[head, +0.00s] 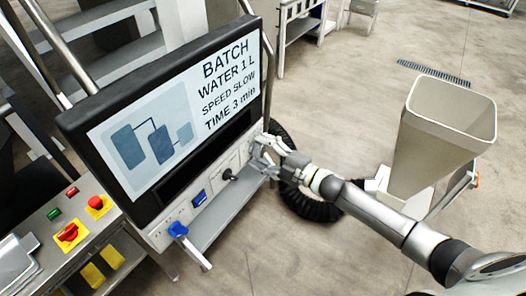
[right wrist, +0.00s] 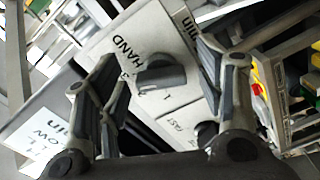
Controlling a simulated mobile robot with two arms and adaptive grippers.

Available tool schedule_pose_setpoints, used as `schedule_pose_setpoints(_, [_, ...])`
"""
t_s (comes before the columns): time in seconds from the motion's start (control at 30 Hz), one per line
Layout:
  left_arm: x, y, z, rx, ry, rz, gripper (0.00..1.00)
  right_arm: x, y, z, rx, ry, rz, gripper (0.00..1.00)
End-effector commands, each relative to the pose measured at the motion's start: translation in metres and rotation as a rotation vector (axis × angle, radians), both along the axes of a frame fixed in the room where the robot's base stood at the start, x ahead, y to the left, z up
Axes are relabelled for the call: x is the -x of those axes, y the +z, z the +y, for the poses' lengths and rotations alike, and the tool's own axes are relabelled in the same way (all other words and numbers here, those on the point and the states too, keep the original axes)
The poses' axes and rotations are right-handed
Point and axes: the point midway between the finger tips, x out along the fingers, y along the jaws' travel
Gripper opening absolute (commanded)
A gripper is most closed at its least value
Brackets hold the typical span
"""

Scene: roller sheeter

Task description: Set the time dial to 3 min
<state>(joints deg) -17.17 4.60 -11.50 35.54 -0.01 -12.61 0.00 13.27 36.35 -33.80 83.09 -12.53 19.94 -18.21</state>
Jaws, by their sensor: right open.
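The time dial (right wrist: 162,76) is a dark grey knob on a pale panel. In the right wrist view it sits between the two fingers of my right gripper (right wrist: 160,85), which is open. The fingers stand on either side of the dial, and I cannot tell whether they touch it. Small figures, "HAND" and "min" are printed around it; its exact setting is unclear. In the head view my right gripper (head: 260,152) is at the right end of the panel and hides the dial. The screen (head: 180,110) reads "TIME 3 min". My left gripper is not in view.
Red and green buttons are on the left console (head: 60,240). A beige hopper (head: 435,140) stands right, beside my right arm. A black hose lies on the floor.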

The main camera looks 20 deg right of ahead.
Motion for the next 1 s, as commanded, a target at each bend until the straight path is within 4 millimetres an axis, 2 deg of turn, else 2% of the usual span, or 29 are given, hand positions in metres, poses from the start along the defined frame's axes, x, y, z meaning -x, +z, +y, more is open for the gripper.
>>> schedule_pose_setpoints(0.27, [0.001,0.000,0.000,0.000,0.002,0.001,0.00,0.010,-0.001,-0.007,-0.001,0.000,0.001,0.62])
schedule_pose_setpoints(0.7, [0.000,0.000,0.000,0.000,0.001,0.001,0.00,0.072,-0.001,-0.056,0.001,-0.001,0.004,0.62])
schedule_pose_setpoints(1.0, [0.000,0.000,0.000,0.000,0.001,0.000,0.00,0.093,0.000,-0.073,0.001,0.000,0.001,0.62])
